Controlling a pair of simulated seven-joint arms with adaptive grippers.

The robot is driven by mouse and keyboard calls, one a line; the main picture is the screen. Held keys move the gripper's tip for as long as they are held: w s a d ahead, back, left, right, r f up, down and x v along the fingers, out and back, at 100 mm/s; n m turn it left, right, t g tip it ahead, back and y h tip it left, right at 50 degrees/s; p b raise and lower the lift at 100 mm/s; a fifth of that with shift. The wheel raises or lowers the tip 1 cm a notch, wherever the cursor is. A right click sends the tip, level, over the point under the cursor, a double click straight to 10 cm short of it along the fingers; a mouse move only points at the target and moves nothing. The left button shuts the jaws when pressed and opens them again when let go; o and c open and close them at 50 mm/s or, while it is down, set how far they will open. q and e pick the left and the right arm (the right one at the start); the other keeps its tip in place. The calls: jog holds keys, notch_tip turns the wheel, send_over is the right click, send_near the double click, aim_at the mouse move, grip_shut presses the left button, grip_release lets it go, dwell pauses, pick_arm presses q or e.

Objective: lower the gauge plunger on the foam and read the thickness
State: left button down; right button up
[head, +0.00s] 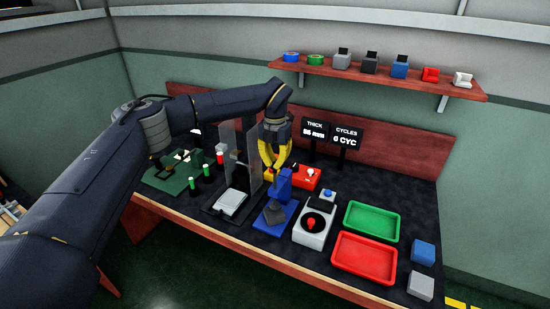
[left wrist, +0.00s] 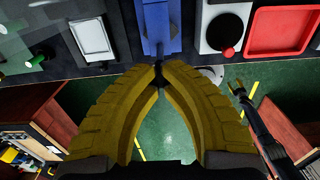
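The blue thickness gauge (head: 286,184) stands on the bench near the middle of the head view, with a dark grey pad (head: 275,212), perhaps the foam, at its base. Its blue body (left wrist: 160,22) also shows at the top of the left wrist view. My left gripper (head: 274,166) has yellow fingers and is just above and behind the gauge's top. In the left wrist view its fingertips (left wrist: 159,66) meet, with a small dark part at the tips; whether it is gripped is unclear. The plunger is not clearly visible. My right gripper (left wrist: 239,90) shows small and distant in the left wrist view.
A THICK display (head: 314,131) seems to read 86 mm, beside a CYCLES display (head: 345,137). A clear panel (head: 240,150) stands left of the gauge. A grey device with a red knob (head: 313,225), a green tray (head: 371,221) and a red tray (head: 363,257) are at right.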

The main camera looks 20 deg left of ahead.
pick_arm(q)
jog(key=shift+f, duration=1)
dwell(0.6)
jog(key=shift+r, duration=4)
